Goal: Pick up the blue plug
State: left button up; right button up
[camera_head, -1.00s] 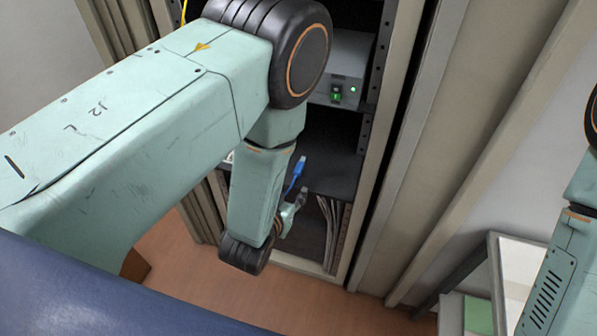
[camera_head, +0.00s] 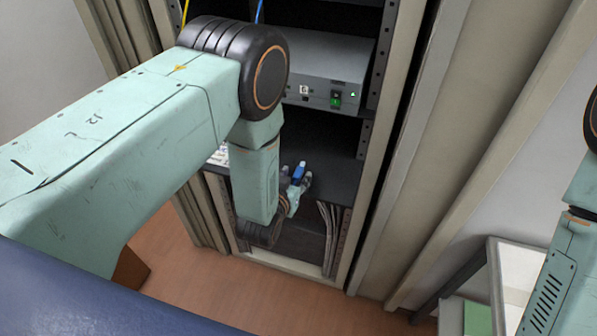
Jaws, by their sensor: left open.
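The blue plug (camera_head: 299,171) shows as a small bright blue piece over the dark shelf in the open rack, just right of my left forearm. My left gripper (camera_head: 296,178) is open, with its fingertips on either side of the plug in the picture. I cannot tell whether a finger touches it. The palm is partly hidden behind my left wrist, and the cable close to the plug is hidden too. My right gripper is out of view; only part of my right arm shows at the right edge.
A grey device (camera_head: 330,65) with a green switch (camera_head: 336,98) sits above the shelf (camera_head: 333,178). A blue cable (camera_head: 260,12) and a yellow cable (camera_head: 185,12) show at the top. Grey cables hang below the shelf. A white side table (camera_head: 515,265) stands at the lower right.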

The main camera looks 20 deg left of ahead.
pick_arm(q)
jog(key=shift+s+d+r, duration=0.1)
jog(key=shift+d, duration=0.15)
jog(key=c, duration=0.5)
jog(key=shift+a, duration=0.2)
jog(key=c, duration=0.4)
jog(key=shift+d, duration=0.1)
jog(key=shift+c, duration=0.2)
